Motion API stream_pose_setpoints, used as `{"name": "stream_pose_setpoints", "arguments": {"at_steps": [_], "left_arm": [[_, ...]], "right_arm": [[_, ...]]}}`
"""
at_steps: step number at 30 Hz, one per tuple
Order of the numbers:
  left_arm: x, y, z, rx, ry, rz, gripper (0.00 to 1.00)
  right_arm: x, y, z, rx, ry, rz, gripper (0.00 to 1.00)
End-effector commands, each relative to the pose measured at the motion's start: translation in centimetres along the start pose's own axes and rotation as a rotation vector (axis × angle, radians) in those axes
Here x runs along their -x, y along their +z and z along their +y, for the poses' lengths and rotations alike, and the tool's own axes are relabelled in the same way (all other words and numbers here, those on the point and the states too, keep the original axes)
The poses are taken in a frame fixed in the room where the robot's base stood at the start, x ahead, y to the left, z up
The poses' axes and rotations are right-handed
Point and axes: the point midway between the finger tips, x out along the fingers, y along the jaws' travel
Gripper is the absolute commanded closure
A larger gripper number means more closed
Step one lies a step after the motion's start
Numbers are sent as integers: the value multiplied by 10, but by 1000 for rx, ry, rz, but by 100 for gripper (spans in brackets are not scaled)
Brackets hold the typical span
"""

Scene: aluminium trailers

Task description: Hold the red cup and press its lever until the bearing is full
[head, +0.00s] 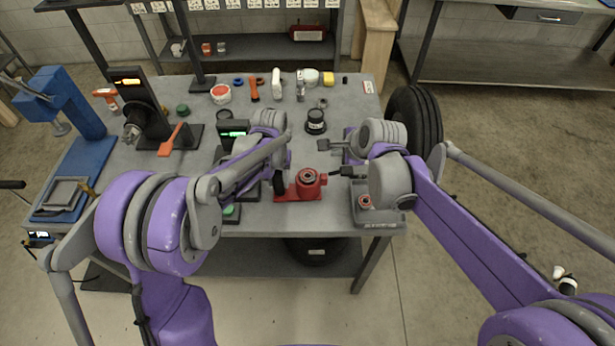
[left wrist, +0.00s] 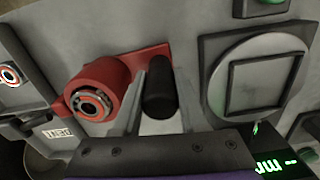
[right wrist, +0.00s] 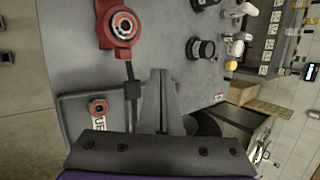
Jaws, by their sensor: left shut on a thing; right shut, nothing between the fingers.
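The red cup (head: 309,186) stands on a red base on the table, with a metal bearing (head: 308,177) in its top. It also shows in the left wrist view (left wrist: 90,83) and the right wrist view (right wrist: 107,38). My left gripper (left wrist: 156,92) is shut on the black grip (left wrist: 161,100) of the red base, beside the cup. The cup's lever (head: 347,171) points right and ends in a black block (right wrist: 132,89). My right gripper (right wrist: 158,85) is shut and empty, close beside that block on its far side. I cannot tell whether they touch.
A grey tray (head: 393,217) with a red ring (head: 365,201) stands at the front right. A black jar (head: 316,122) stands behind the cup. A square-topped device (left wrist: 225,95) with a green display stands left of the base. A black tyre (head: 415,120) is beyond the right edge.

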Motion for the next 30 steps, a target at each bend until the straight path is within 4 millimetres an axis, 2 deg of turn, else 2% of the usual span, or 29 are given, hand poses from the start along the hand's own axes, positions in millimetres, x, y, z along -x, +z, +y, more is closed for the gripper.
{"name": "stream_pose_setpoints", "arguments": {"at_steps": [21,30], "left_arm": [[0,0,0,0,1,0,100],[0,0,0,0,1,0,100]], "right_arm": [[0,0,0,0,0,0,100],[26,20,-18,1,1,-1,100]]}}
